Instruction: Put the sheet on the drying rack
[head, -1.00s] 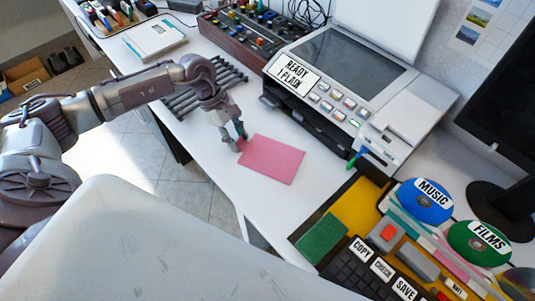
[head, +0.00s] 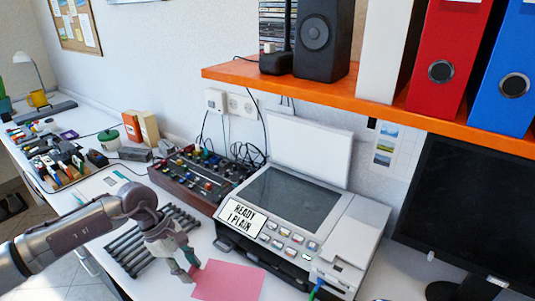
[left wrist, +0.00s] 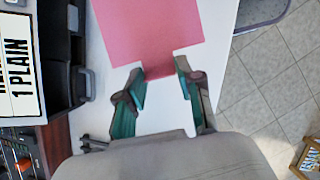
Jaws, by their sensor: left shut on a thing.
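The pink sheet (head: 230,281) is at the front of the white desk, below the printer's front. My left gripper (head: 190,273) is shut on the sheet's left edge. The left wrist view shows the sheet (left wrist: 150,32) with its near edge between the two fingertips (left wrist: 160,75). Whether the sheet touches the desk is hard to tell. The drying rack (head: 122,250), a row of dark parallel bars, lies on the desk left of the gripper, partly behind my left forearm. My right gripper is not in view.
The printer (head: 325,222), labelled "READY 1 PLAIN", stands close to the sheet, lid raised. A mixer box (head: 190,180) with knobs is behind the rack. An orange shelf (head: 300,98) with binders and a speaker hangs above. A black monitor (head: 470,215) stands right.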

